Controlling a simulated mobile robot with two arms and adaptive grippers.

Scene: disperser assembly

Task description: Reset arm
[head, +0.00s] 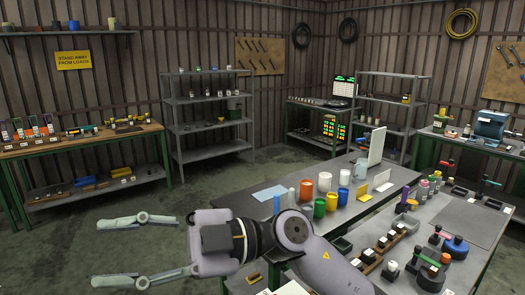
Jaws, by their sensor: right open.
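My right gripper (97,253) reaches in from the lower right and points left. Its two fingers are wide apart with only bare floor between them, so it is open and empty. It is clear of the tables, left of the grey table (262,214) with the cups. My right arm crosses over the near corner of that table and hides part of it. My left gripper is not in view.
Several cups, including a white one (325,181) and a yellow one (319,208), stand right of my arm. Bottles and small parts cover the table's right side. A green-legged bench (60,146) stands at left, shelves (205,128) behind. The floor (60,240) at left is free.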

